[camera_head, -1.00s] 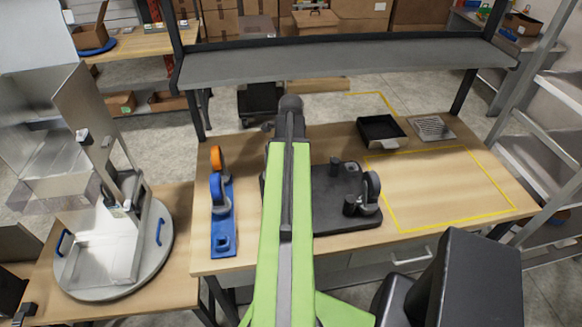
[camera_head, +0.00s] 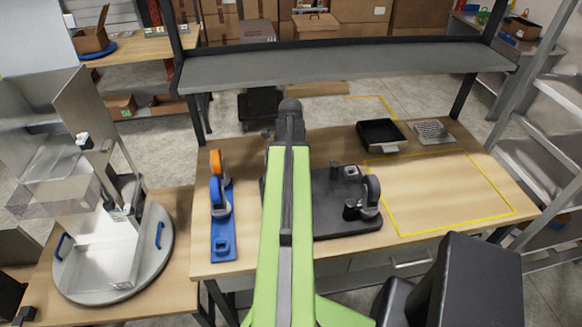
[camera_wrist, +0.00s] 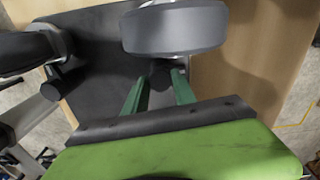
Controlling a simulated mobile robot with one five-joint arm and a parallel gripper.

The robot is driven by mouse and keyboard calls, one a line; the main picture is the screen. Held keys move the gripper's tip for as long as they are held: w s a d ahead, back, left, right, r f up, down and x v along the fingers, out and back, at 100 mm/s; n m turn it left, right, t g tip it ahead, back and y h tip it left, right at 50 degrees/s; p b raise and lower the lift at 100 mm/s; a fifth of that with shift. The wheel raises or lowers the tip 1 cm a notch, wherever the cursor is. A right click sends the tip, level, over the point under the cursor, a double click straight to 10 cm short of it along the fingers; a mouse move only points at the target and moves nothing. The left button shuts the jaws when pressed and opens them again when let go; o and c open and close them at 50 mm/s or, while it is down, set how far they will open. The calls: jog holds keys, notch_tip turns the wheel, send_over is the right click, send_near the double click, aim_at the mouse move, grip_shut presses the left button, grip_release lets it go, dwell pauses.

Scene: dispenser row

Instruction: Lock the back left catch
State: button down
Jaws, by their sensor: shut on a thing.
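A dark base plate (camera_head: 345,222) lies on the bench, partly hidden by my green arm. An upright dark wheel (camera_head: 370,196) and short dark posts (camera_head: 335,170) stand on it. In the wrist view the plate (camera_wrist: 105,85) fills the middle, with a large rounded dark grey part (camera_wrist: 175,30) just beyond my fingers and another dark round part (camera_wrist: 25,50) at left. My gripper (camera_wrist: 158,78), with green fingers, is shut on a small dark part low beside the grey one. The fingertips are partly hidden, and I cannot tell which part is the back left catch.
A blue dispenser (camera_head: 222,230) with an orange and a blue roll stands left of my arm. A black tray (camera_head: 382,135) and a metal grate (camera_head: 432,131) sit at the back right. The yellow-outlined area (camera_head: 440,195) is clear. A round turntable (camera_head: 105,280) bears a metal-and-clear-panel machine at left.

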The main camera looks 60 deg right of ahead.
jog(key=n, duration=0.8)
jog(key=shift+n, duration=0.4)
jog(key=n, duration=0.3)
jog(key=shift+n, duration=2.3)
jog(key=c, duration=1)
grip_release()
